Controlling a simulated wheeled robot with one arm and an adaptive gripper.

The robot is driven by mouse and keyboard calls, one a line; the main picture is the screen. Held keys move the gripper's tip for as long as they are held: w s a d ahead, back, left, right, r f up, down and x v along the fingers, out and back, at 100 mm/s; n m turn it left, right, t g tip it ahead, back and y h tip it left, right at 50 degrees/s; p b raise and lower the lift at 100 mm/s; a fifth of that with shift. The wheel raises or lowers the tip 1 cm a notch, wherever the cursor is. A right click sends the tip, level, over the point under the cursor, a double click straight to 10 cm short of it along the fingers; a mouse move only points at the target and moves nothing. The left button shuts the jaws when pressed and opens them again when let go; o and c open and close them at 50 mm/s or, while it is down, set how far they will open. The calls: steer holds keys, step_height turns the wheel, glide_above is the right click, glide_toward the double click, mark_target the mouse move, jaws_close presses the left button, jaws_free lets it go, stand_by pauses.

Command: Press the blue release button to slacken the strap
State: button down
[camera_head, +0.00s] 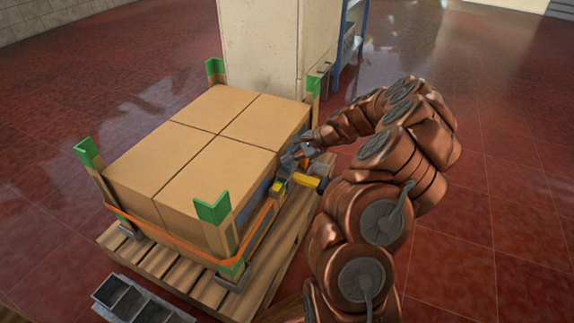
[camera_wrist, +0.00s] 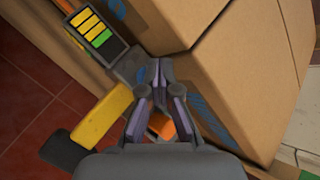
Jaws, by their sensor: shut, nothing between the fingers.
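The strap tensioner sits against the side of the boxes; its dark housing (camera_wrist: 126,68) shows in the wrist view, with a panel of yellow and green bars (camera_wrist: 95,29). Its yellow lever (camera_wrist: 103,117) ends in a black grip (camera_wrist: 68,148); the lever also shows in the head view (camera_head: 306,180). The orange strap (camera_head: 180,246) runs around the load. My gripper (camera_wrist: 160,64) is shut and empty, its fingertips over the housing's right end; I cannot tell whether they touch it. It shows small in the head view (camera_head: 288,157).
Cardboard boxes (camera_head: 205,150) stand on a wooden pallet (camera_head: 160,262) with green corner protectors (camera_head: 213,208). Blue markings (camera_wrist: 208,122) are on the cardboard. A grey tray (camera_head: 130,300) lies in front of the pallet. A pale pillar (camera_head: 262,45) stands behind. Red floor is open at left and right.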

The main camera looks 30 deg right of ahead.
mark_target(289, 165)
steer(key=shift+f, duration=0.5)
stand_by(0.5)
steer(key=shift+r, duration=0.1)
steer(key=shift+r+p, duration=0.95)
steer(key=shift+p, duration=0.05)
step_height(289, 165, up, 5)
steer(key=p, duration=0.4)
stand_by(0.9)
